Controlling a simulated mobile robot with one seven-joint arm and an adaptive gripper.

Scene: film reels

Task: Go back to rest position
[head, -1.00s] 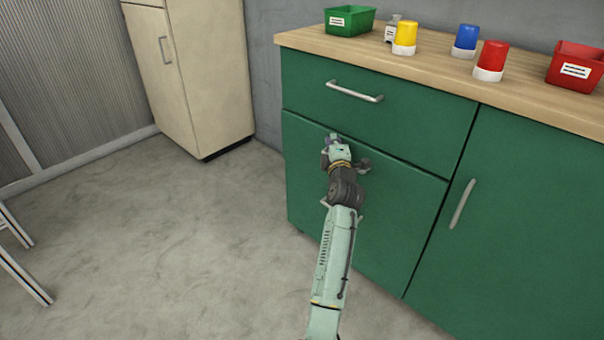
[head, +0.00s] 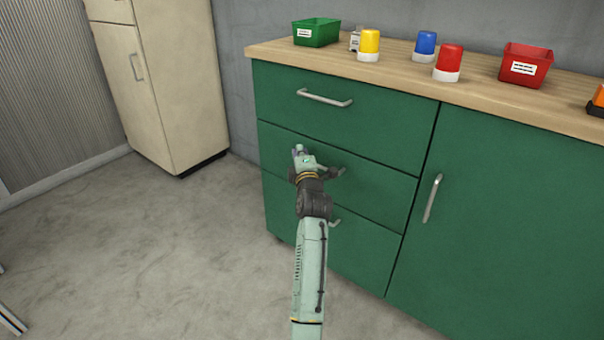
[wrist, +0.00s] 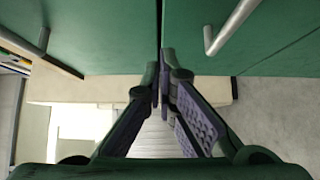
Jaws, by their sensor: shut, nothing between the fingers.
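My gripper (head: 297,150) is in front of the green cabinet (head: 480,220), over the middle drawer front in the head view. In the wrist view my gripper's fingers (wrist: 161,85) meet at the tips, with nothing between them. Two metal handles on green fronts show beyond them, one at the upper right (wrist: 232,25) and one at the upper left (wrist: 44,38). My arm hides part of the drawer fronts in the head view. The drawers and door look shut.
A cream cabinet (head: 165,75) stands at the left. The grey floor (head: 150,260) between is clear.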

